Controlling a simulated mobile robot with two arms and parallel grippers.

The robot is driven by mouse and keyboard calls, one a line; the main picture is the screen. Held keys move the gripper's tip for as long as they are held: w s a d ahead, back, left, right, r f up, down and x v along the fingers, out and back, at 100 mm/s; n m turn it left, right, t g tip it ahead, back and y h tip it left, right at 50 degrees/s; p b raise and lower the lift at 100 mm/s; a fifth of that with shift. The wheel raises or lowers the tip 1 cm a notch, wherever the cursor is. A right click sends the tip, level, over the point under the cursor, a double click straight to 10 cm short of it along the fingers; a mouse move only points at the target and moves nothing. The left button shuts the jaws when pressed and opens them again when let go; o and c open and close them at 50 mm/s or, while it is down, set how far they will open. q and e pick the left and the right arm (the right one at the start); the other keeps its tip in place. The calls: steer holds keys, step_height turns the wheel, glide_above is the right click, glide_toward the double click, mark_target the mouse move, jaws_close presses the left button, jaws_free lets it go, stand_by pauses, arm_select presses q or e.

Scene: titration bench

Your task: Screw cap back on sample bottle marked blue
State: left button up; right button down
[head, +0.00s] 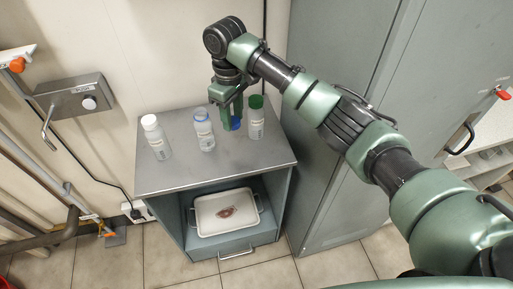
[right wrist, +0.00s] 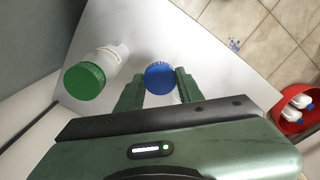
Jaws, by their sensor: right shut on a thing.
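My right gripper (head: 234,117) points down over the grey cabinet top, its fingers shut on a blue cap (head: 236,124). The cap also shows between the fingertips in the right wrist view (right wrist: 160,78). A clear bottle (head: 204,132) with a bluish-white neck stands upright just left of the gripper, apart from the cap. Whether its mouth is open is too small to tell. A green-capped bottle (head: 256,118) stands right of the gripper, and it shows at the left of the wrist view (right wrist: 88,76). A white-capped bottle (head: 157,139) stands farther left. My left gripper is out of view.
The front of the cabinet top (head: 220,172) is clear. Below it, an open shelf holds a white tray (head: 196,221) with a brownish thing in it. A tall grey locker (head: 330,150) stands close on the right. A red container (right wrist: 281,118) shows in the wrist view.

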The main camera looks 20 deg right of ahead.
steer(key=w+a+r+n, duration=0.3)
steer(key=a+r, duration=0.3)
steer(key=a, duration=0.2)
steer(key=shift+w+a+r+n, duration=0.2)
steer(key=shift+w+r+n, duration=0.2)
steer(key=shift+n, duration=0.4)
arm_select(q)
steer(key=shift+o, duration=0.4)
